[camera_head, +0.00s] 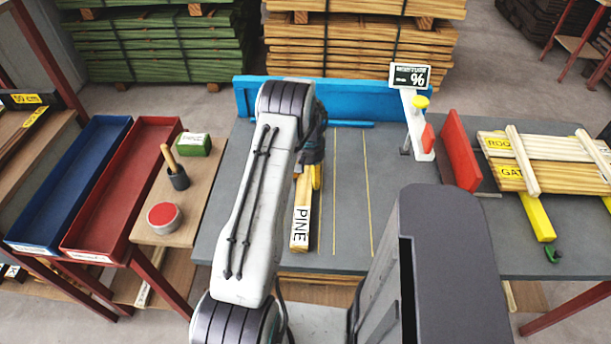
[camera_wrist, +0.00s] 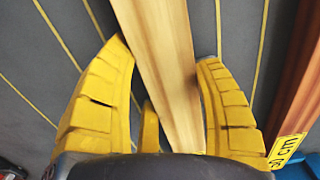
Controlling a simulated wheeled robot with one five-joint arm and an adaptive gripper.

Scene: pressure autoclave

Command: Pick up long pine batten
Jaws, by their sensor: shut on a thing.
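The long pine batten (camera_head: 301,212) is a pale wooden bar with a white label reading PINE on its near end. It is over the grey bench top, and part of it is hidden behind my arm in the head view. In the wrist view the batten (camera_wrist: 160,60) runs between the yellow fingers of my gripper (camera_wrist: 165,95). My gripper (camera_head: 315,178) is shut on the batten. I cannot tell whether the batten touches the bench or is slightly above it.
A blue fence (camera_head: 360,101) stands along the bench's back edge. A moisture meter (camera_head: 410,78) and a red block (camera_head: 460,150) stand to the right, beside labelled battens (camera_head: 545,160). Blue (camera_head: 75,180) and red (camera_head: 122,185) trays are at left.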

